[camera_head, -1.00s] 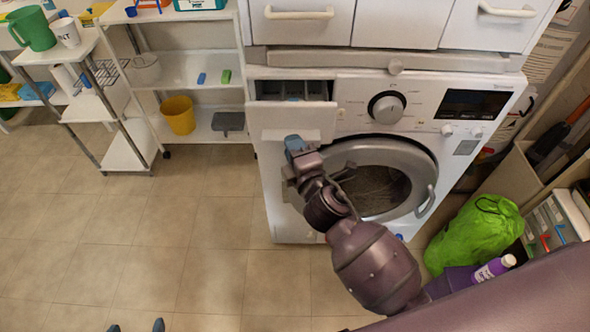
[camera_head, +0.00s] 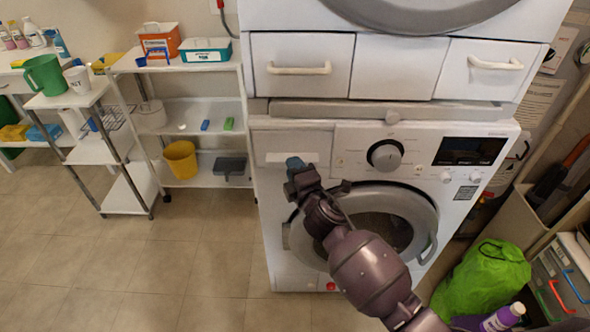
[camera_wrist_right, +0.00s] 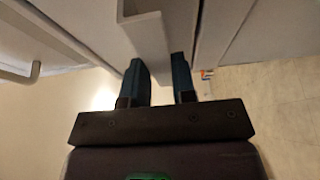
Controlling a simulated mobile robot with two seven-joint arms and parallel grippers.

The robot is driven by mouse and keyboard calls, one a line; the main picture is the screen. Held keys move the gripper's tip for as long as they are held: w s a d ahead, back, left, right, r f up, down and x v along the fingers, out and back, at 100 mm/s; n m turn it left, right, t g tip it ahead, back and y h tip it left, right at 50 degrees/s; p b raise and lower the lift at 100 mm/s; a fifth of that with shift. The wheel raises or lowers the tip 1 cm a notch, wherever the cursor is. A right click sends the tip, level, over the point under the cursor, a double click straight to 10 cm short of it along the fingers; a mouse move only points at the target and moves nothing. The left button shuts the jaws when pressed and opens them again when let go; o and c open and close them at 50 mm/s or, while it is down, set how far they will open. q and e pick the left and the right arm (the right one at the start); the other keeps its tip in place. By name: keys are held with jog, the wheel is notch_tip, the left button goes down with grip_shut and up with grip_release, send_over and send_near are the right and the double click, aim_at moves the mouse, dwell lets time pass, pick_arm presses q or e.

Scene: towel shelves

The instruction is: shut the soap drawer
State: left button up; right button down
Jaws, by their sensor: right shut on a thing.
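The soap drawer (camera_head: 300,142) is the white front at the upper left of the lower washing machine (camera_head: 350,141). In the head view its front looks flush with the panel and no inside shows. My right gripper (camera_head: 294,164) is at the lower edge of that front. In the right wrist view the two blue fingers (camera_wrist_right: 160,76) are on either side of the white drawer's protruding lip (camera_wrist_right: 148,35), shut on it with a gap between them. My left gripper is not in view.
White drawers (camera_head: 300,66) are above the washer. White shelves (camera_head: 200,110) with a yellow bucket (camera_head: 180,160) stand to the left. A green bag (camera_head: 485,278) is at lower right. The floor at left is clear.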

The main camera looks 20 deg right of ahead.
jog(key=c, duration=1.2)
grip_release()
jog(key=shift+w+d+f, duration=0.1)
jog(key=shift+f, duration=0.15)
jog(key=shift+o, duration=1)
jog(key=shift+w, duration=0.15)
jog(key=s+d+p, duration=0.1)
jog(key=s, duration=1)
jog(key=shift+r, duration=0.15)
